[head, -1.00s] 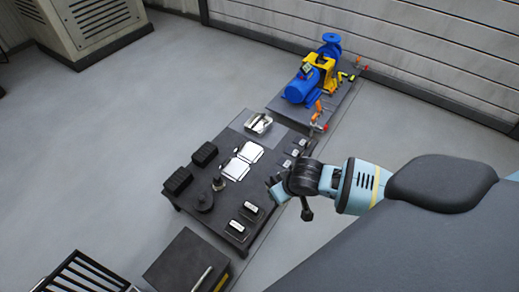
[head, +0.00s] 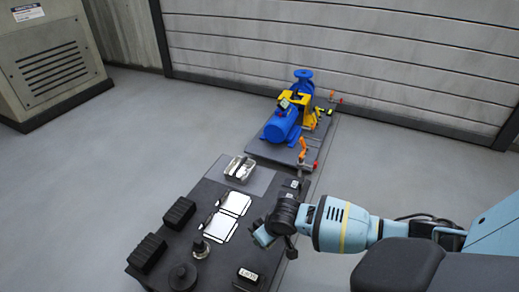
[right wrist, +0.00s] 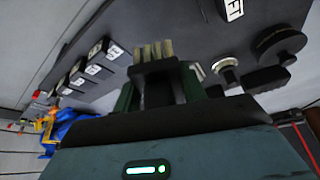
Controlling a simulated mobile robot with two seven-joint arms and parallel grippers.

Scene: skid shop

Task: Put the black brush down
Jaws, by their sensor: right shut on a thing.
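My right gripper (right wrist: 158,92) is shut on the black brush (right wrist: 155,68), whose tan bristles point up in the right wrist view. In the head view the right gripper (head: 264,234) is over the right side of the dark table (head: 208,190). The brush cannot be clearly made out there. The brush appears to be above the tabletop, but I cannot tell its exact height. My left gripper is not in view.
The table holds a metal tray (head: 240,168), white sheets (head: 235,203), black blocks (head: 180,213), a round dark disc (head: 183,277) and a labelled block (head: 247,275). Labelled blocks (right wrist: 93,70) line one edge. A blue pump (head: 283,124) stands beyond.

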